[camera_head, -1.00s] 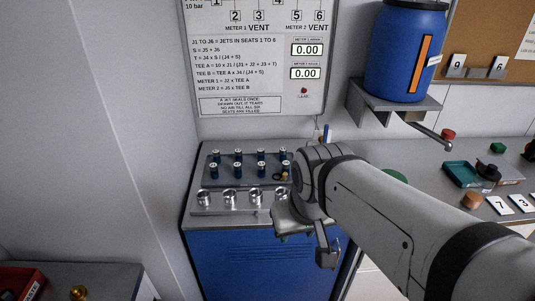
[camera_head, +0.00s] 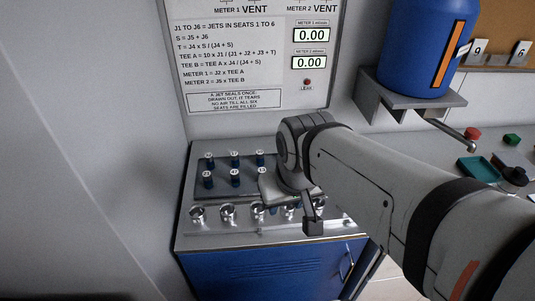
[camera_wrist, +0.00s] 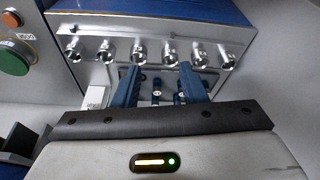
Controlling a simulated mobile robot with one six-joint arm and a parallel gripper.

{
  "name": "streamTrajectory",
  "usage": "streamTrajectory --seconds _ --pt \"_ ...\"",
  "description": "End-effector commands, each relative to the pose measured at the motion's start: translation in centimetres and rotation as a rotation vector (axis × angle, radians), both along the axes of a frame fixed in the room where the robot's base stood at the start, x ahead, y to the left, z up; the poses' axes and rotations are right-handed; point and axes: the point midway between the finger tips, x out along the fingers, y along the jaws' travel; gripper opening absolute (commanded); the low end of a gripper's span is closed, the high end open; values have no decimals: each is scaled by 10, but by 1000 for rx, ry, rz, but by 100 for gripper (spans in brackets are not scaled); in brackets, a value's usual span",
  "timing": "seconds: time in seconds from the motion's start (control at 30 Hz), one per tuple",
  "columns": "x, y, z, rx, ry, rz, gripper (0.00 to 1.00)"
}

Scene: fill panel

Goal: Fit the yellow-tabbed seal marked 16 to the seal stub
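My gripper (camera_wrist: 159,68) shows in the wrist view with its two blue fingers spread apart and nothing visible held between them. Blue jets with pale tops (camera_wrist: 156,92) stand beyond and between the fingers, low in the picture. In the head view my wrist covers the right end of the jet tray (camera_head: 222,191), and my fingertips are mostly hidden. The yellow-tabbed seal marked 16 cannot be made out in either current view. I cannot pick out the seal stub. Silver seats (camera_head: 228,212) line the front of the bench, and show in the wrist view (camera_wrist: 108,50).
The blue cabinet (camera_head: 235,267) carries the bench top. The meter panel (camera_head: 255,60) stands behind it, both meters at 0.00. A blue tank (camera_head: 415,45) sits on a bracket (camera_head: 400,100) at right. A green button (camera_wrist: 12,60) is left in the wrist view.

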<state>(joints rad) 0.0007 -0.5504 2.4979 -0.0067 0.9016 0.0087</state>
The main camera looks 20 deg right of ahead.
Motion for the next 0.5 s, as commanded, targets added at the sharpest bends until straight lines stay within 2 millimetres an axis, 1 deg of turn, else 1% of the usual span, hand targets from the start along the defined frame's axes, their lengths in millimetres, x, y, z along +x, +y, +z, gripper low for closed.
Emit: streamTrajectory --seconds 0.07,0.17,0.27,0.3,0.37,0.4,0.5 --pt "9 -3 -7 -4 4 -32 38" --pt "33 -11 -22 -13 7 -113 38" --pt "70 -25 -44 -26 1 -247 38" --pt "86 -32 -54 -30 -3 -305 38" --pt "110 -42 -70 -37 -12 -392 38" --pt "126 -48 -80 -39 -21 -444 38" --pt "162 -62 -106 -43 -45 -563 38"
